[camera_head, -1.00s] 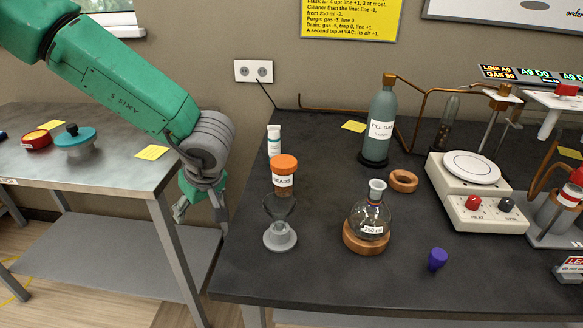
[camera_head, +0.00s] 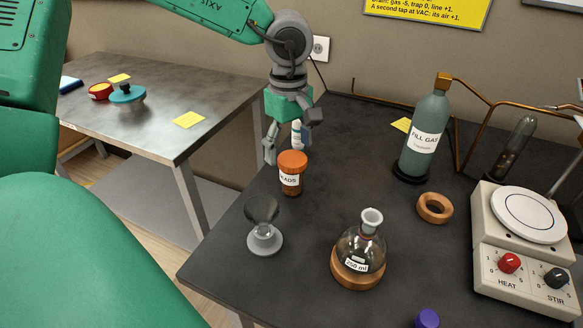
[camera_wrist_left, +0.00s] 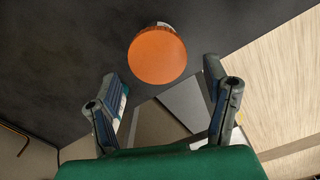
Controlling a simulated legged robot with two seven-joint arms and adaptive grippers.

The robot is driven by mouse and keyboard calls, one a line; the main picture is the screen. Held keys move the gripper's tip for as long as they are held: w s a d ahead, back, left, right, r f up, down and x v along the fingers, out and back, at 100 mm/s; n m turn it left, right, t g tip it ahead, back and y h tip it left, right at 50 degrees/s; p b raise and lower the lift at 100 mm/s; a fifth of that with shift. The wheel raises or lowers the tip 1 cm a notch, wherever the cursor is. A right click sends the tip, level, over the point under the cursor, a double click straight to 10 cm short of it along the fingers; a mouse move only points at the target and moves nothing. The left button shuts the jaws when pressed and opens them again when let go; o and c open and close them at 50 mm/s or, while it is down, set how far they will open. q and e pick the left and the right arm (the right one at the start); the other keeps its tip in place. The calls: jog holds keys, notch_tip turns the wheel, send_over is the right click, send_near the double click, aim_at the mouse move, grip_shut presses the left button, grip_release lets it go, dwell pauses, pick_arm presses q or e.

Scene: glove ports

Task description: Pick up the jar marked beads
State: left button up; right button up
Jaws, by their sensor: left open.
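The jar marked beads (camera_head: 291,180) stands upright on the black bench top, with an orange lid and a white label. In the left wrist view the orange lid of the jar (camera_wrist_left: 157,55) shows from above, ahead of the fingers and between their lines. My left gripper (camera_head: 288,148) hangs fingers down just behind the jar in the head view, open and empty; its two spread fingers also show in the left wrist view (camera_wrist_left: 165,105). It does not touch the jar as far as I can see. My right gripper is not in view.
A small white bottle (camera_head: 297,133) stands behind the jar, close to my left fingers. A funnel-like glass on a grey base (camera_head: 265,241) and a 250 ml flask (camera_head: 361,249) stand nearer. A gas bottle (camera_head: 424,135) and a hotplate (camera_head: 525,255) are to the right.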

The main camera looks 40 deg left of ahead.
aim_at(295, 175)
pick_arm(q)
jog(key=shift+w+d+f, duration=0.15)
jog(key=shift+d+f, duration=0.05)
jog(key=shift+f, duration=0.55)
jog(key=shift+d+f, duration=0.35)
jog(key=shift+d, duration=0.2)
notch_tip(295, 175, down, 4)
jog(key=shift+a+f+b, duration=0.1)
jog(key=shift+f+b, duration=0.1)
jog(key=shift+b, duration=0.6)
jog(key=shift+a+f, duration=0.25)
jog(key=shift+f, duration=0.05)
jog(key=shift+a, duration=0.3)
jog(key=shift+d, duration=0.25)
jog(key=c, duration=1)
jog(key=shift+d+r, duration=0.1)
jog(key=shift+d, duration=0.1)
jog(key=c, duration=0.3)
jog(key=shift+d, duration=0.2)
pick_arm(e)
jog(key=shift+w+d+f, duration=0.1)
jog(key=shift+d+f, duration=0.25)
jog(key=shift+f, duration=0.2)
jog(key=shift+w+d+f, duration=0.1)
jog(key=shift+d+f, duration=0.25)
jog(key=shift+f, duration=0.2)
